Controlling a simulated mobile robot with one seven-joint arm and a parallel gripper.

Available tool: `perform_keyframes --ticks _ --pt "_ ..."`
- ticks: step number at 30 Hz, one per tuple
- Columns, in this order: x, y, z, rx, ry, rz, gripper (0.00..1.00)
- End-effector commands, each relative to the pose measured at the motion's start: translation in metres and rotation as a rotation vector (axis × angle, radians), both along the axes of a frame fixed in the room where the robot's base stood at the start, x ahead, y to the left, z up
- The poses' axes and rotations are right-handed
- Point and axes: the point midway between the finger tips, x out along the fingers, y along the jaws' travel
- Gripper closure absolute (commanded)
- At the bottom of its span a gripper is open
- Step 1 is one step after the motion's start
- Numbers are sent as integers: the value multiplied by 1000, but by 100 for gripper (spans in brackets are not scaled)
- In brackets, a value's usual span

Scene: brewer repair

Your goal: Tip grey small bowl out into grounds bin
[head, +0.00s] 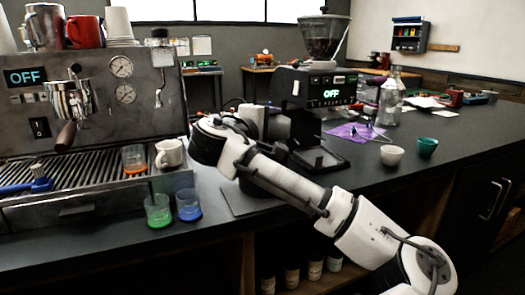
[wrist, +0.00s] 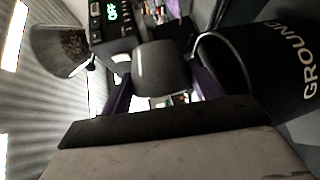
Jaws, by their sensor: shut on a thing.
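In the wrist view my gripper (wrist: 161,80) has its two purple fingers on either side of the grey small bowl (wrist: 160,66), shut on it. The bowl's outer side faces the camera; its inside is hidden, and I cannot tell how far it is tilted. The dark grounds bin (wrist: 268,75), lettered "GROUND", stands just right of the bowl in the wrist view, its pale rim curving close to the right finger. In the head view my arm hides the gripper and bowl, and I cannot make out the bin.
The espresso machine (head: 95,110) stands on the left, with a green glass (head: 158,211) and a blue glass (head: 188,205) before it. The grinder (head: 322,90) is behind my arm. A white cup (head: 391,155) and green cup (head: 427,147) stand right.

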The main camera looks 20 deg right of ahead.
Motion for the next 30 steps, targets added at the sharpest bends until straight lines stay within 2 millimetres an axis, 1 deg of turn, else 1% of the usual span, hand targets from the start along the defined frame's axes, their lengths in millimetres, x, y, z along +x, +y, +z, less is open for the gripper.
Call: perform_keyframes --ticks 30 --pt "3 5 13 -119 70 0 67"
